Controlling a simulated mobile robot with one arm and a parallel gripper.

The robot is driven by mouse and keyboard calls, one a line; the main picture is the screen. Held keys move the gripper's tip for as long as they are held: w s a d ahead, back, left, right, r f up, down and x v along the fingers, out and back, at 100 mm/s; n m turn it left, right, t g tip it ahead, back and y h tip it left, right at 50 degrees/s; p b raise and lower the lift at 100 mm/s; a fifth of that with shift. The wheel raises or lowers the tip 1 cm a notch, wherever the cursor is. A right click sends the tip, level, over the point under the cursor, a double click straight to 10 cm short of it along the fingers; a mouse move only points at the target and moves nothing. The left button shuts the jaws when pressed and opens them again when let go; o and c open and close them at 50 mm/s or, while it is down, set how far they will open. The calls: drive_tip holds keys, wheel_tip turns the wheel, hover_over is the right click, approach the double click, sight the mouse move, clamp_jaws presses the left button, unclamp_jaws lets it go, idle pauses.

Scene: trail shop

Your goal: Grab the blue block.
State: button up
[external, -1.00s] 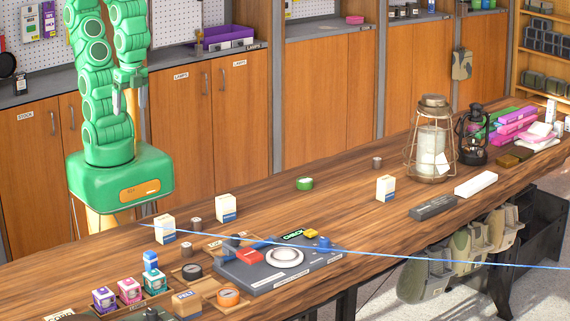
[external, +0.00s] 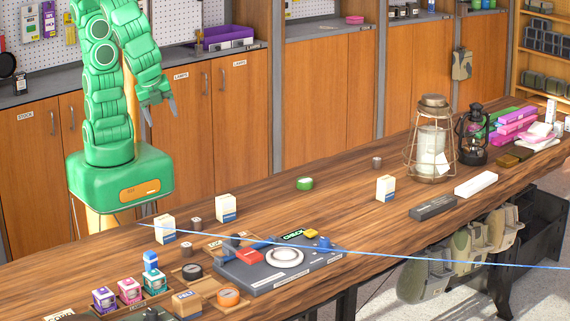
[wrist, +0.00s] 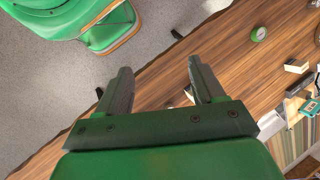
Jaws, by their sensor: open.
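I cannot tell which one is the task's blue block. My gripper (external: 161,116) is open and empty, high above the back edge of the counter and well away from both. Its two fingers are spread apart in the wrist view (wrist: 160,68), where I cannot make out a blue block.
The wooden counter (external: 340,220) carries white-and-blue boxes (external: 226,208), a green tape roll (external: 304,183), a caged lantern (external: 432,140) and a jar tray (external: 142,302). The tape roll also shows in the wrist view (wrist: 258,34). The middle of the counter is mostly clear.

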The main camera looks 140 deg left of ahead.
drive_tip(key=w+f+m+t+y, duration=0.2)
drive_tip(key=w+m+y, duration=0.3)
drive_tip(key=w, duration=0.6)
drive_tip(key=m+t+h, duration=0.1)
drive_tip(key=m+t, duration=0.8)
drive_tip(key=m, duration=1.3)
approach(149, 253)
drive_tip(key=a+f, duration=0.2)
drive_tip(key=shift+w+a, duration=0.3)
drive_tip(key=shift+a, duration=0.1)
drive_tip(key=shift+d+f+t, duration=0.35)
drive_tip(key=shift+t, duration=0.05)
drive_tip(key=shift+x, duration=1.25)
drive_tip(key=shift+w+r+x, duration=0.15)
drive_tip(key=shift+x, duration=0.8)
drive_tip(key=shift+w+r+x, duration=0.15)
drive_tip(key=shift+x, duration=0.8)
drive_tip(key=shift+w+a+f, duration=0.2)
drive_tip(key=shift+w+f, duration=0.15)
drive_tip(key=shift+w, duration=0.15)
